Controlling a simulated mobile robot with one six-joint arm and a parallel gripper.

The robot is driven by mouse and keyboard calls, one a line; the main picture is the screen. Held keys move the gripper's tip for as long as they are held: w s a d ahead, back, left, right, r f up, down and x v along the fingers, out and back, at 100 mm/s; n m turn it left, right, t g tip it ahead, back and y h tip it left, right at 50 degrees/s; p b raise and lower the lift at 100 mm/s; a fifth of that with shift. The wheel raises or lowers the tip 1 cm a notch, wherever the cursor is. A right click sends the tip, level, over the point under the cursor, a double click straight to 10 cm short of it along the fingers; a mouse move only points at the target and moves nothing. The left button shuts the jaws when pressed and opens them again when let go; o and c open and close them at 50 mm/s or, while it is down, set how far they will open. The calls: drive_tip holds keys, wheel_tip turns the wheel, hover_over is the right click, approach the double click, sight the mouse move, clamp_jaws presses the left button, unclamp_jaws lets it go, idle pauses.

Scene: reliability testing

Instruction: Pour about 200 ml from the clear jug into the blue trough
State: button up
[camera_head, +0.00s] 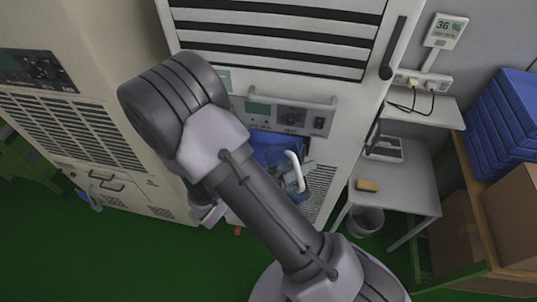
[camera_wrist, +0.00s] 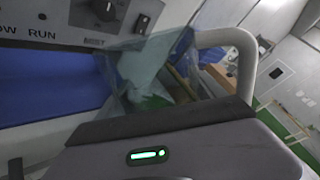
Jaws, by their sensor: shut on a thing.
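The clear jug (camera_wrist: 145,72) with a white handle (camera_wrist: 240,50) stands just beyond my gripper (camera_wrist: 165,122) in the wrist view. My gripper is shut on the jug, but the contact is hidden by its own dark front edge. In the head view the jug's white handle (camera_head: 296,168) shows beside my arm, which hides most of the jug. The blue trough (camera_wrist: 50,85) lies left of the jug in the wrist view, below a control panel. In the head view the trough (camera_head: 270,152) is partly covered by my arm. The jug's liquid level and exact tilt are unclear.
A white cabinet with a control panel (camera_head: 290,116) and rail stands behind the trough. A beige unit (camera_head: 80,125) is at left. At right are a small table (camera_head: 405,190), a bin (camera_head: 366,221) and a shelf with blue crates (camera_head: 505,120). Green floor is open at lower left.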

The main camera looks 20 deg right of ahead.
sight(302, 178)
drive_tip(key=shift+f+b, duration=0.35)
drive_tip(key=shift+b, duration=0.2)
drive_tip(key=s+m+b, duration=0.1)
drive_tip(key=s+m+t+b, duration=0.1)
drive_tip(key=m+b, duration=0.1)
drive_tip(key=s+m+h+b, duration=0.1)
drive_tip(key=m, duration=0.1)
drive_tip(key=shift+f+t, duration=0.3)
drive_tip(key=shift+f, duration=0.05)
drive_tip(key=shift+s+r+m+b, duration=0.25)
drive_tip(key=shift+r+m+b, duration=0.1)
drive_tip(key=shift+m, duration=0.45)
drive_tip(key=shift+s+r+m+h, duration=0.25)
drive_tip(key=shift+r+m+h, duration=0.2)
drive_tip(key=shift+m, duration=0.25)
